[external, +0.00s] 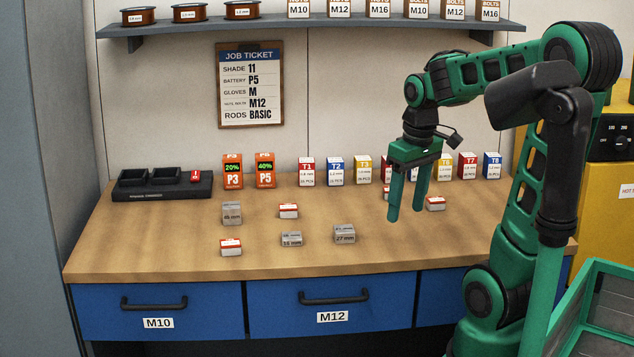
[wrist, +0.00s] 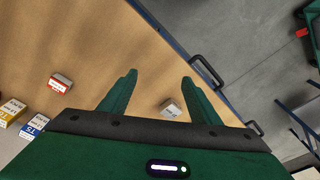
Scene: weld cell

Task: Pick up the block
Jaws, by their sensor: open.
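The task names only a block, and several small blocks lie on the wooden bench. Grey blocks with millimetre labels are one at the left (external: 232,213), one at front centre (external: 291,240) and one marked 27 mm (external: 344,234). Red-and-white blocks lie at centre (external: 288,211), front left (external: 231,247) and right (external: 436,203); another is partly hidden behind a finger. My gripper (external: 406,213) is open and empty, pointing down above the bench, right of the 27 mm block. In the wrist view, a greyish block (wrist: 171,108) shows between my fingers (wrist: 160,77), and a red-and-white block (wrist: 61,82) lies left.
A row of small T-labelled boxes (external: 335,171) stands along the back, partly behind my gripper. Orange P3 (external: 233,172) and P5 (external: 265,171) packs and a dark tray (external: 150,190) stand back left. The bench's front right is clear. Blue drawers (external: 333,303) lie below.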

